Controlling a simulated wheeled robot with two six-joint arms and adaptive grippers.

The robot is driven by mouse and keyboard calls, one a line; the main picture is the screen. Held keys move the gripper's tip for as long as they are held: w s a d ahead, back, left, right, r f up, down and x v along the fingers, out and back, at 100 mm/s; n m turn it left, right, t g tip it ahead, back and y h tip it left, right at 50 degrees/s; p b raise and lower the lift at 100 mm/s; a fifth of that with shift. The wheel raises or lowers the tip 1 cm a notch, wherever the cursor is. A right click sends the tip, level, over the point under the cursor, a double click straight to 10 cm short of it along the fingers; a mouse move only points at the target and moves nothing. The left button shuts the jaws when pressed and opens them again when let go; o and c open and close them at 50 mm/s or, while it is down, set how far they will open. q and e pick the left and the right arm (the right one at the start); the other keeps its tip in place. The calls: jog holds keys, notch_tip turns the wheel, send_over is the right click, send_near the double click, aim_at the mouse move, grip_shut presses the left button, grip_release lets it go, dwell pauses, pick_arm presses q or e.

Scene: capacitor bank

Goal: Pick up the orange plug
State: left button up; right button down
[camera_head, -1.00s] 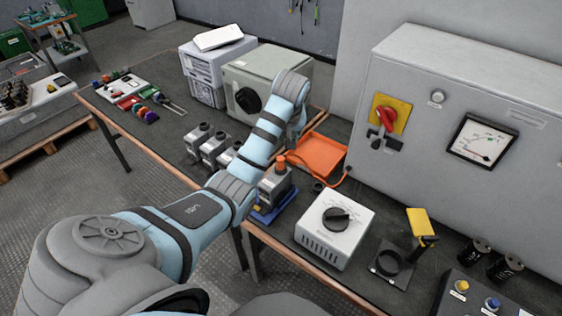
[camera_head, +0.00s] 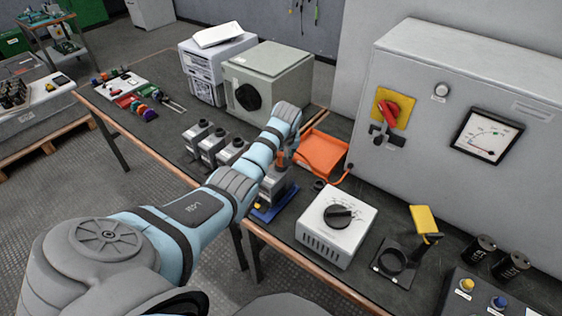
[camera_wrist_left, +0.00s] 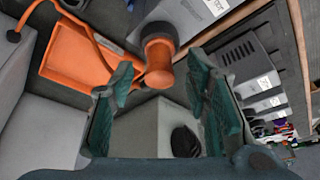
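The orange plug (camera_wrist_left: 158,62) sits on top of a grey capacitor block (camera_head: 277,187) on a blue base. An orange cable runs from it. In the head view the plug (camera_head: 281,160) is partly hidden by my left wrist. My left gripper (camera_wrist_left: 161,76) is open in the left wrist view, with one teal-padded finger on each side of the plug. The plug lies near the fingertips, and I cannot tell whether either finger touches it. In the head view the left gripper (camera_head: 288,150) is over the block, mostly hidden by the arm. My right gripper is not in view.
An orange tray (camera_head: 322,153) lies behind the plug. Several grey capacitors (camera_head: 211,146) stand to the left. A white dial box (camera_head: 336,226) stands to the right, before the grey cabinet (camera_head: 470,130). A grey-green box with a knob (camera_head: 268,82) stands behind.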

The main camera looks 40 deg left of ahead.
pick_arm(q)
grip_shut()
